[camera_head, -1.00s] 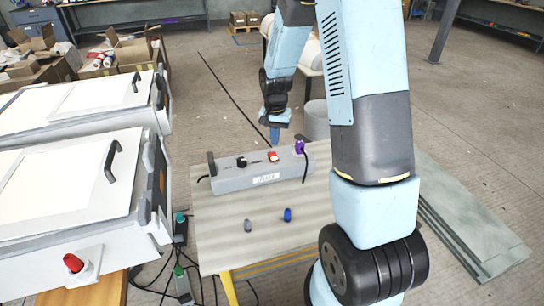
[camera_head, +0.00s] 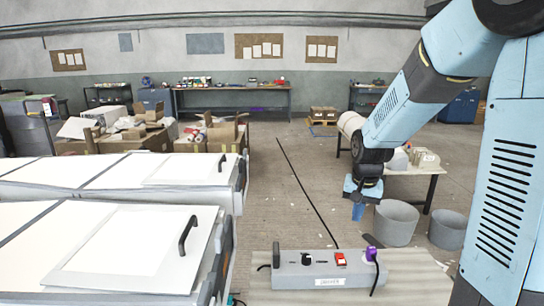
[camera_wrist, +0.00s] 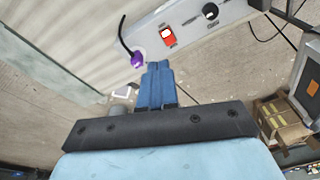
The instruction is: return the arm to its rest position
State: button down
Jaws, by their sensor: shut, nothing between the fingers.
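My arm reaches in from the right in the head view, bent at the elbow, with its end hanging down. My gripper (camera_head: 359,212) points downward in mid-air, above and beyond the grey control box (camera_head: 300,283). In the wrist view my gripper's blue fingers (camera_wrist: 156,66) are together with nothing between them. The box there shows a red switch (camera_wrist: 168,36), a black knob (camera_wrist: 210,12) and a purple plug (camera_wrist: 137,60) with a black cable. The fingertips appear close to the plug in that picture, but the head view shows them apart from it.
White-lidded machines (camera_head: 130,250) with black handles stand at the left. Grey bins (camera_head: 396,222) and a table (camera_head: 410,178) stand behind my arm. Cardboard boxes (camera_head: 130,140) lie at the back left. A long dark strip (camera_head: 305,190) runs across the open floor.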

jog(key=s+r+n+t, duration=0.2)
jog(key=s+r, duration=0.5)
jog(key=s, duration=0.4)
jog(key=s+r+n+t, duration=0.1)
jog(key=s+r+n, duration=0.1)
jog(key=s+r, duration=0.6)
jog(key=shift+s+a+t, duration=0.15)
jog(key=shift+s+t, duration=0.25)
jog(key=shift+s, duration=1.15)
